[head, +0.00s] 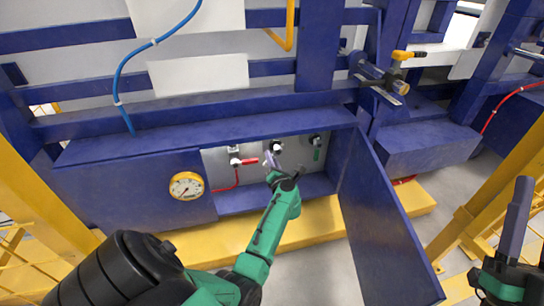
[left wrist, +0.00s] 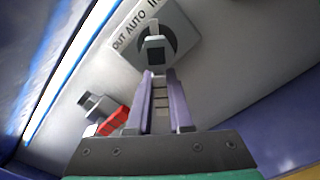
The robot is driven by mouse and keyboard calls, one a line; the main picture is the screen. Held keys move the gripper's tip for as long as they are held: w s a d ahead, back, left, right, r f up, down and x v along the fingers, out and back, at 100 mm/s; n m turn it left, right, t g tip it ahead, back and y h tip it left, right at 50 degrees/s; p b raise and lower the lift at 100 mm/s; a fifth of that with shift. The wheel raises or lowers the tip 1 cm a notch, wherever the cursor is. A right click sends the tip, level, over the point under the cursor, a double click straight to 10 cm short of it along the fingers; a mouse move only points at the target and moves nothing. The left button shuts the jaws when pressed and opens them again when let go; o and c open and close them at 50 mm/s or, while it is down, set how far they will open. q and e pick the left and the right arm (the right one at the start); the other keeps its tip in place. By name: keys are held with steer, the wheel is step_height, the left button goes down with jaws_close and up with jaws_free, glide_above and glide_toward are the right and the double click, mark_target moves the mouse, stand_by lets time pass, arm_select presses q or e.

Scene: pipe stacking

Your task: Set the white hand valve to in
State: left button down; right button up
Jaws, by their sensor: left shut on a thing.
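The white hand valve (head: 277,147) is on the grey panel inside the open blue cabinet. In the left wrist view the valve handle (left wrist: 154,32) stands over a dark round dial on a plate lettered OUT, AUTO, IN. My left gripper (head: 271,160) reaches into the cabinet.
A pressure gauge (head: 186,186) is on the cabinet front. The open blue door (head: 385,220) stands right of my left arm.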

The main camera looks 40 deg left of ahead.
steer(key=shift+m+g+h, duration=0.3)
steer(key=shift+g+h, duration=0.2)
steer(key=shift+g, duration=0.1)
steer(key=shift+w+a+f, duration=0.1)
steer(key=shift+w+f, duration=0.1)
steer(key=shift+f, duration=0.5)
steer(key=shift+w+a+f, duration=0.15)
steer(key=shift+w+f, duration=0.05)
steer(key=shift+f, duration=0.5)
steer(key=shift+w+a+f, duration=0.1)
steer(key=shift+w+f, duration=0.1)
steer(key=shift+f, duration=0.5)
arm_select(q)
steer(key=c, duration=0.8)
jaws_free()
